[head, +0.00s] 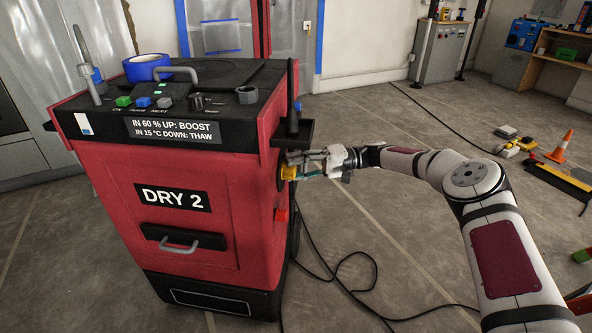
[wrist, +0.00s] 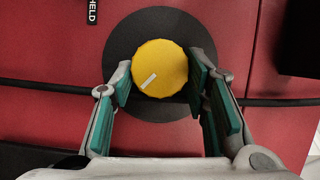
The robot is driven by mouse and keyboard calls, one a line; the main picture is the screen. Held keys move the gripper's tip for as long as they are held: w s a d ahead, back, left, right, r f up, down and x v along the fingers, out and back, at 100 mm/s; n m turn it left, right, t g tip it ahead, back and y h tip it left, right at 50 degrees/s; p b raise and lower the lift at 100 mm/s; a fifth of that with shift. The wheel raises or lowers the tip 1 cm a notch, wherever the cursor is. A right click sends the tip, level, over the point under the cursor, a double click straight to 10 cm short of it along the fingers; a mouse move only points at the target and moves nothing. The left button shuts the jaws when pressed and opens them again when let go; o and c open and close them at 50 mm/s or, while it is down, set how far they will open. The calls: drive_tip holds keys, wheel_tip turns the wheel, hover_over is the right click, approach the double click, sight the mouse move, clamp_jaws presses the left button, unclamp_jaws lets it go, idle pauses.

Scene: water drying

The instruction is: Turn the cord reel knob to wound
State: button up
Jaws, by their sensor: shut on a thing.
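The cord reel knob (wrist: 160,68) is a round yellow knob with a white mark, on a black disc (wrist: 150,25) on the red side of the machine. The mark lies left of and below the knob's centre, slanted. In the head view the knob (head: 288,172) shows on the machine's right side. My gripper (wrist: 160,88) has its green-padded fingers on either side of the knob and is shut on it. The gripper (head: 308,163) reaches the knob from the right in the head view. A label (wrist: 92,12) reading "HELD" shows at the upper left in the wrist view; other labels are out of view.
The red machine (head: 155,240) labelled DRY 2 has a dark shelf (head: 295,133) above the knob and a red block (head: 281,214) below it. A black cord (head: 345,285) lies on the floor. An orange cone (head: 562,146) and clutter stand at the far right.

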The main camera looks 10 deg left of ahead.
drive_tip(key=m+t+y+p, duration=0.1)
drive_tip(key=m+t+y, duration=0.1)
drive_tip(key=m, duration=0.6)
drive_tip(key=m+t+y+p, duration=0.2)
drive_tip(key=m+t, duration=0.1)
drive_tip(key=m, duration=0.5)
drive_tip(key=s+f+m+t+y+p, duration=0.1)
drive_tip(key=m+t+y+p, duration=0.1)
drive_tip(key=m, duration=0.5)
drive_tip(key=shift+s+f+m, duration=0.1)
drive_tip(key=shift+m, duration=0.3)
drive_tip(key=m+t+p, duration=0.1)
drive_tip(key=m, duration=0.2)
drive_tip(key=m+t+h+p, duration=0.1)
drive_tip(key=m+t, duration=0.1)
drive_tip(key=m, duration=0.1)
drive_tip(key=m+t+p, duration=0.1)
drive_tip(key=m+p, duration=0.1)
drive_tip(key=m, duration=0.1)
drive_tip(key=shift+s+t, duration=0.3)
drive_tip(key=shift+t, duration=0.1)
drive_tip(key=shift+m, duration=0.3)
drive_tip(key=o, duration=1.1)
drive_tip(key=shift+o, duration=0.2)
